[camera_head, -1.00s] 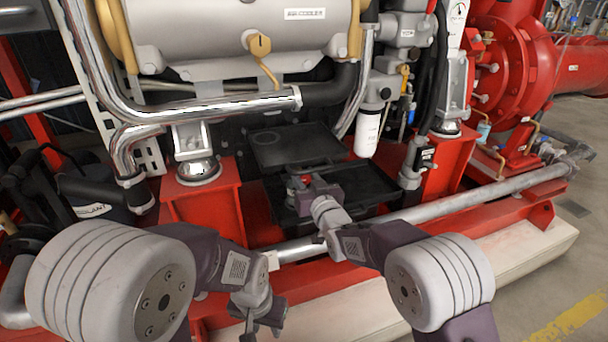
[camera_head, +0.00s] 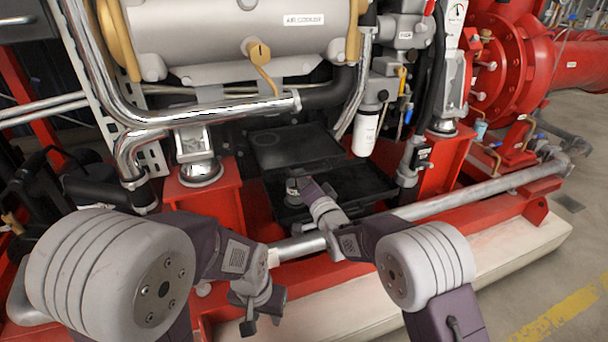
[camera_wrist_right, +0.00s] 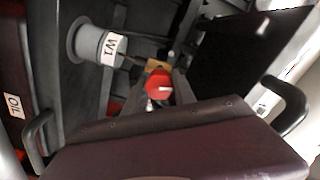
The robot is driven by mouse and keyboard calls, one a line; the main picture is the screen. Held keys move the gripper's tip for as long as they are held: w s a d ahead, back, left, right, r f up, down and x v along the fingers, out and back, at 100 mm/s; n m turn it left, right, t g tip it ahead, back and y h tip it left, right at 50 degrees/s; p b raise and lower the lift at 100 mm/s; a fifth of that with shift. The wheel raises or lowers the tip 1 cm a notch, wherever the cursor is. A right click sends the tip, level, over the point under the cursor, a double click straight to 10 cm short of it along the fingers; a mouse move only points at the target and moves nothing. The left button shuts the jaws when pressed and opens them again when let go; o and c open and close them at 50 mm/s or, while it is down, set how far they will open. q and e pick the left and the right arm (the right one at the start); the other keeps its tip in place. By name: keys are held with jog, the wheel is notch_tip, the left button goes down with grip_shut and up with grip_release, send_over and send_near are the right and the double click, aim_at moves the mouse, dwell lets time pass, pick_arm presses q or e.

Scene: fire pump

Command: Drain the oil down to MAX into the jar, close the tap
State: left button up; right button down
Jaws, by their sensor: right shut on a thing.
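My right gripper (camera_wrist_right: 160,90) is shut on a red tap handle (camera_wrist_right: 159,84) with a pale mark on it. A small brass part (camera_wrist_right: 155,64) shows just behind the handle. In the head view my right gripper (camera_head: 295,191) reaches low in front of the dark opening between the red supports; its own wrist mostly hides the tap there. My left gripper (camera_head: 261,320) hangs empty, with its fingers apart, in front of the red base. I cannot make out the jar or an oil level with its MAX mark in either view.
A grey flanged cylinder labelled W1 (camera_wrist_right: 88,44) sits beside the tap. An OIL label (camera_wrist_right: 15,106) shows at the left. A black tray (camera_head: 370,186) lies in the opening, and a silver pipe (camera_head: 440,208) crosses in front of it.

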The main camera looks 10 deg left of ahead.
jog(key=shift+m+p, duration=0.4)
jog(key=shift+m, duration=1.3)
jog(key=shift+f+m, duration=0.1)
jog(key=shift+m, duration=0.2)
jog(key=c, duration=1)
grip_release()
jog(key=shift+c, duration=0.2)
jog(key=shift+d, duration=0.1)
jog(key=b+v, duration=0.6)
jog(key=v, duration=0.3)
